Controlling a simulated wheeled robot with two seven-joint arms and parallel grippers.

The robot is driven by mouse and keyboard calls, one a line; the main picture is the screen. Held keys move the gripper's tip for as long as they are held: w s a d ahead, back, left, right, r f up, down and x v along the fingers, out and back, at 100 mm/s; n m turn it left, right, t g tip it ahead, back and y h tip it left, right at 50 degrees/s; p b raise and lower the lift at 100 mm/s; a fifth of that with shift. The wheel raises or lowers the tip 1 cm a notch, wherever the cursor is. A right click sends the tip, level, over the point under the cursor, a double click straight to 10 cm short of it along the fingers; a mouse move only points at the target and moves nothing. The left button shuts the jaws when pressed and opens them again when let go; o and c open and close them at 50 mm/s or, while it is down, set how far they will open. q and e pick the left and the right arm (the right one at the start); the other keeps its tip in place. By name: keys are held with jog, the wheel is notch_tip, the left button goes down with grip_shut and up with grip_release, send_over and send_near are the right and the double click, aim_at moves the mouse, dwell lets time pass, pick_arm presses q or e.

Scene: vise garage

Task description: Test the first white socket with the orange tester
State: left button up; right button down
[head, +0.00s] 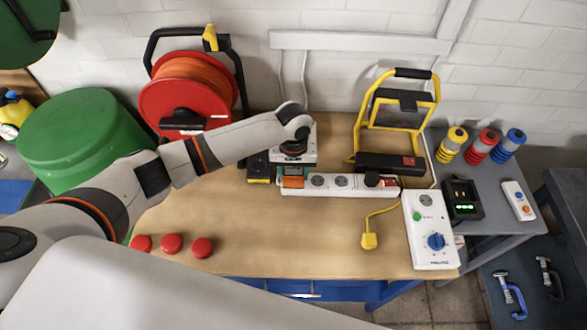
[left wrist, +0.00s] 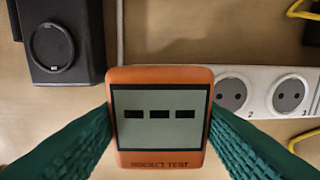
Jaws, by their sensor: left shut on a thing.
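The orange tester (left wrist: 160,160) is between the green fingers of my left gripper (left wrist: 160,125), which is shut on it. Its grey screen shows three dark dashes. In the head view the tester (head: 292,183) is at the left end of the white socket strip (head: 335,191), partly under my gripper. In the left wrist view the strip (left wrist: 262,72) runs off to the right, with sockets marked 2 and 3 visible. The first socket is hidden behind the tester. I cannot tell whether the tester touches the strip or is plugged in. My right gripper is out of view.
A black box (left wrist: 60,40) stands left of the tester. A dark plug (head: 372,180) and red switch are at the strip's right end. The front middle is clear.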

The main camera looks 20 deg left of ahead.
aim_at(294, 172)
pick_arm(q)
jog(key=shift+f, duration=0.6)
dwell(0.3)
jog(key=o, duration=1)
notch_tip(294, 172, up, 12)
jog(key=shift+b, duration=1)
